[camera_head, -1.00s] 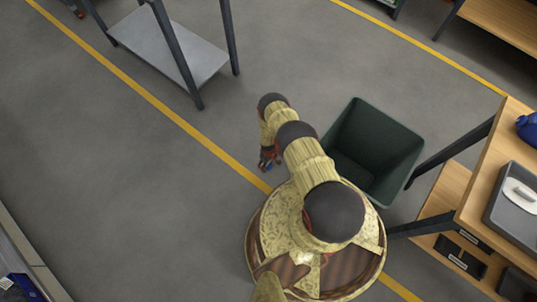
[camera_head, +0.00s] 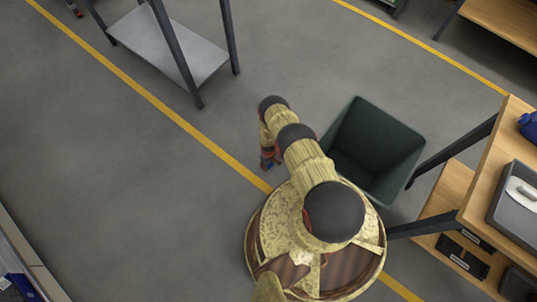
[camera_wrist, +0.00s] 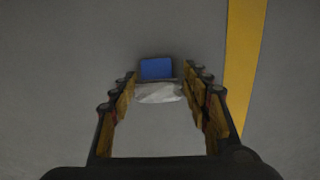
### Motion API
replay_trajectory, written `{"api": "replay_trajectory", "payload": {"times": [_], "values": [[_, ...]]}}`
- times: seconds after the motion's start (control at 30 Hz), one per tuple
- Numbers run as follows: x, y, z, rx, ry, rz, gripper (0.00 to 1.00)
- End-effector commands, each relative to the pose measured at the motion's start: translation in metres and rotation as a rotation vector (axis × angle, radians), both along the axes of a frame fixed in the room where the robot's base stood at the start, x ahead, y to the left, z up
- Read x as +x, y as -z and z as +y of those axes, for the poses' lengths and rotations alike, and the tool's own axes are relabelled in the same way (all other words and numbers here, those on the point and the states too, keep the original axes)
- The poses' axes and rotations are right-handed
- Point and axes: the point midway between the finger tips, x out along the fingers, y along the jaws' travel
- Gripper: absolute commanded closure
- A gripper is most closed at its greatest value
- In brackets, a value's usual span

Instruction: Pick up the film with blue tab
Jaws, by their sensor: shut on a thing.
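The film with blue tab shows in the wrist view, between and just beyond my fingertips. Its blue tab (camera_wrist: 156,68) is at the far side and its pale crumpled film (camera_wrist: 158,93) is nearer, between the fingers. My gripper (camera_wrist: 160,88) is shut on the film, with its fingers still apart around it. In the head view my gripper (camera_head: 268,163) is small, over the floor left of the dark green bin, with a bit of blue at its tip. Whether the film touches the floor I cannot tell.
A dark green open bin (camera_head: 379,144) stands right of my arm. A wooden bench (camera_head: 500,165) with a grey tray is at the right edge. A grey-shelved frame (camera_head: 170,48) stands at the upper left. A yellow line (camera_head: 165,112) crosses the grey floor; open floor lies left.

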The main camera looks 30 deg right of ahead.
Motion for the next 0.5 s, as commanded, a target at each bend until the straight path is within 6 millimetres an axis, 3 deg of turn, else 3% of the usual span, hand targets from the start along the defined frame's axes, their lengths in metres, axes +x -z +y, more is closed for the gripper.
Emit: {"api": "replay_trajectory", "payload": {"times": [0.13,0.5], "values": [[0.0,0.0,0.0,0.0,0.0,0.0,0.65],[0.0008,-0.0089,-0.0002,0.0,0.0,0.0,0.66]]}}
